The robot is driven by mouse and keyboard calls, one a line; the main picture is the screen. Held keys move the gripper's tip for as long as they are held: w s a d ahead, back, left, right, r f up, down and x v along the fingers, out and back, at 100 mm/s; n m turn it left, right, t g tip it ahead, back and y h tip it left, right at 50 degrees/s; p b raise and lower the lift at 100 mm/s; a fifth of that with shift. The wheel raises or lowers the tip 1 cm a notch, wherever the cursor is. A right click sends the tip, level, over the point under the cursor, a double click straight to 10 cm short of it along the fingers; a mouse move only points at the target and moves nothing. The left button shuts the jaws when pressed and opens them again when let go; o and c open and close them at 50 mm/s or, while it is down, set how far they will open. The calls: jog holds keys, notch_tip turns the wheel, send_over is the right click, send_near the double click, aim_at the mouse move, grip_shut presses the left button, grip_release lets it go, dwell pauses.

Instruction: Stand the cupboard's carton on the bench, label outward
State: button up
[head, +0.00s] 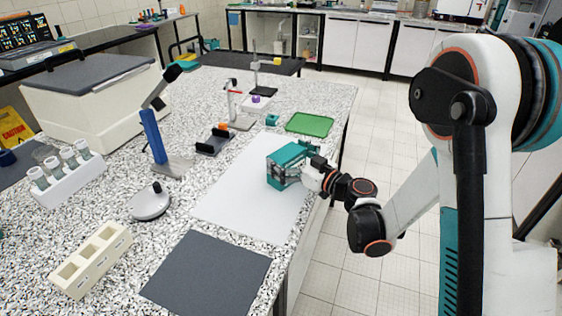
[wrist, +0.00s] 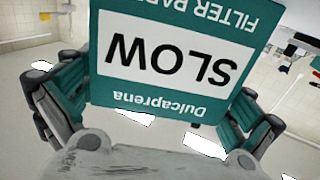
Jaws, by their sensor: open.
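The teal carton (head: 284,168) is at the white mat (head: 240,195) on the bench, near its right edge. In the head view it looks upright; whether its base touches the mat is hard to tell. In the wrist view the carton (wrist: 180,60) fills the upper middle, its white "SLOW" label facing the camera. The lettering is upside down in that picture, as the room behind also seems to be. My gripper (head: 308,163) is at the carton's right side. In the wrist view its teal fingers (wrist: 158,98) are spread apart, one either side of the carton.
A green tray (head: 310,124) lies behind the carton, and a dark mat (head: 208,272) in front. A black holder (head: 213,140), blue stand (head: 153,137) and round grey device (head: 150,202) stand left. The white mat is otherwise clear. Floor lies beyond the bench's right edge.

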jog(key=shift+s+d, duration=0.1)
jog(key=shift+d, duration=0.05)
jog(key=c, duration=1)
jog(key=shift+r, duration=0.15)
